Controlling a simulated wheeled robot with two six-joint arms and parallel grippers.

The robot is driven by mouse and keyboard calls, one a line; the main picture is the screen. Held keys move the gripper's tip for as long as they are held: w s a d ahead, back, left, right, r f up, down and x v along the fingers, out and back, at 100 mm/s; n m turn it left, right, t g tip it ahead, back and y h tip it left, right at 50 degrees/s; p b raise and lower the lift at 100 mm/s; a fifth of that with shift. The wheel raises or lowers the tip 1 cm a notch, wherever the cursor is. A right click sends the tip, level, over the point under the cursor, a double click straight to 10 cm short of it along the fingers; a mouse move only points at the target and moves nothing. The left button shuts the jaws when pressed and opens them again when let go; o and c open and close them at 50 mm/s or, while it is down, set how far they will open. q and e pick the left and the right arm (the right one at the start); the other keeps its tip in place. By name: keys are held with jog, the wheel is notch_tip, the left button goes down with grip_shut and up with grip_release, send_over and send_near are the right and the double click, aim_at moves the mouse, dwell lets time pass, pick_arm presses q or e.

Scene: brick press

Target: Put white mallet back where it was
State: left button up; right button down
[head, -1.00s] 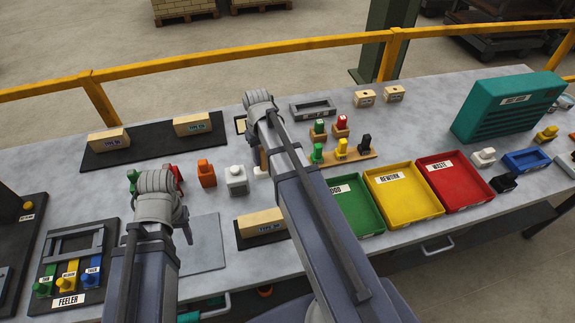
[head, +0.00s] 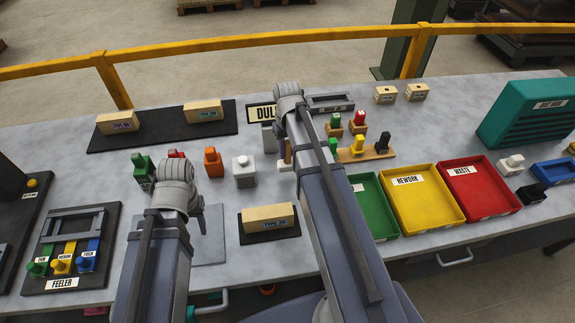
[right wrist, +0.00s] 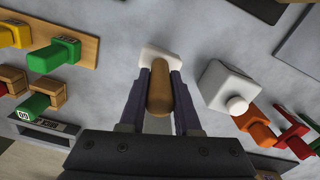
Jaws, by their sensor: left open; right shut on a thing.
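The white mallet has a pale head (right wrist: 161,55) and a brown wooden handle (right wrist: 159,90) in the right wrist view. My right gripper (right wrist: 160,100) is shut on the handle, with the head beyond the fingertips. In the head view, only a small part of the mallet (head: 285,165) shows beside my right arm, left of the wooden peg rack. I cannot tell whether the head touches the table. My left gripper (head: 190,222) is open and empty over the grey plate, largely hidden by its own wrist.
A white knobbed block (head: 244,171) stands close left of the mallet; it also shows in the right wrist view (right wrist: 228,88). An orange block (head: 213,162) is further left. A wooden rack (head: 372,153) with coloured pegs and a green tray (head: 378,215) lie to the right.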

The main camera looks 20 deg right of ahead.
aim_at(287, 159)
pick_arm(q)
jog(key=shift+f, duration=0.15)
pick_arm(e)
jog(key=shift+f, duration=0.15)
pick_arm(q)
notch_tip(287, 159, down, 4)
jog(key=b, duration=0.3)
jog(key=shift+b, duration=0.4)
pick_arm(e)
notch_tip(287, 159, down, 4)
pick_arm(q)
jog(key=shift+r, duration=0.2)
jog(key=shift+f, duration=0.1)
jog(key=shift+f, duration=0.1)
pick_arm(e)
jog(key=c, duration=1.1)
grip_release()
jog(key=o, duration=0.5)
